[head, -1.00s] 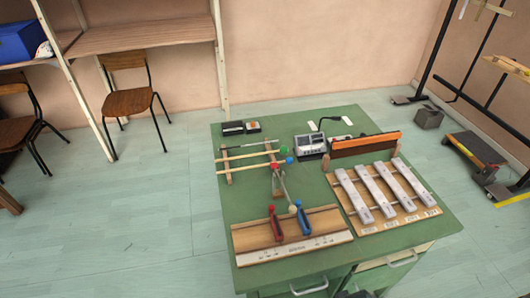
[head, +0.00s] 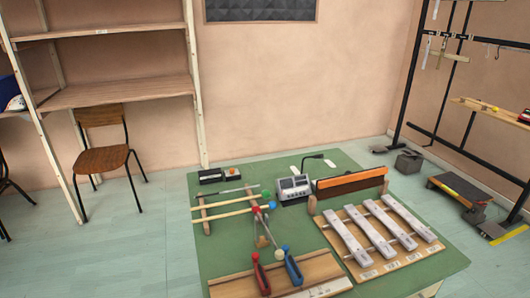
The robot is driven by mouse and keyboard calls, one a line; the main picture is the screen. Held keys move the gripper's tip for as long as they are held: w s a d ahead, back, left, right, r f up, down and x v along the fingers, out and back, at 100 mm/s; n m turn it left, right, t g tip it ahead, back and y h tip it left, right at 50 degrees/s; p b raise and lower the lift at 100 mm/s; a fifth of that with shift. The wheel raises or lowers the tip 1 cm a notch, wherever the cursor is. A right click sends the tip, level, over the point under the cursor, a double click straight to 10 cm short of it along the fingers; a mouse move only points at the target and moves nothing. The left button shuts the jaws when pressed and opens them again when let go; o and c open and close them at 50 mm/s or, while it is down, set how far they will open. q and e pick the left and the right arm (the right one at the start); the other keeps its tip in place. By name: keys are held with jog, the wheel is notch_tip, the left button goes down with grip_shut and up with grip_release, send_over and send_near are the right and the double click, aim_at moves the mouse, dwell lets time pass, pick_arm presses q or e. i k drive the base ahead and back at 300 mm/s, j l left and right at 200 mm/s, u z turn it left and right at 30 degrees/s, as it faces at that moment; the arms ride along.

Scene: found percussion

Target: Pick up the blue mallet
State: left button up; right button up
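A mallet with a blue ball head (head: 272,205) lies on the wooden rack at the left of the green table. Its pale stick (head: 229,214) runs leftward from the head. A green-headed mallet (head: 266,195) lies just behind it, and a red ball (head: 255,209) is close to the blue head. Which stick the red ball belongs to is hard to tell. Neither of my grippers is in view.
On the green table (head: 216,250) stand a wooden board (head: 232,286) with red (head: 261,277) and blue (head: 292,270) handles, grey bars (head: 345,238) on a base, an orange-topped wooden piece (head: 350,181) and a grey device (head: 294,189). A chair (head: 103,159) stands left.

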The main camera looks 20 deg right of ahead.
aim_at(273, 204)
jog(key=j+u, duration=0.15)
jog(key=u, duration=0.65)
jog(key=i+j, duration=0.15)
jog(key=j, duration=0.15)
jog(key=i+j, duration=0.15)
jog(key=j, duration=0.2)
jog(key=i+j, duration=0.35)
jog(key=j, duration=0.25)
jog(key=i+z, duration=0.4)
jog(key=i+j+z, duration=0.15)
jog(key=i+z, duration=0.25)
jog(key=i, duration=0.15)
jog(key=i+j+z, duration=0.25)
jog(key=i+z, duration=0.15)
jog(key=i+j+z, duration=0.1)
jog(key=i+z, duration=0.15)
jog(key=z, duration=0.2)
jog(key=i+j+z, duration=0.15)
jog(key=z, duration=0.25)
jog(key=i+j+z, duration=0.25)
jog(key=z, duration=0.2)
jog(key=i+j+z, duration=0.15)
jog(key=j+z, duration=0.25)
jog(key=i+j+z, duration=0.15)
jog(key=z, duration=0.3)
jog(key=i+j+z, duration=0.1)
jog(key=j+z, duration=0.85)
jog(key=j, duration=0.1)
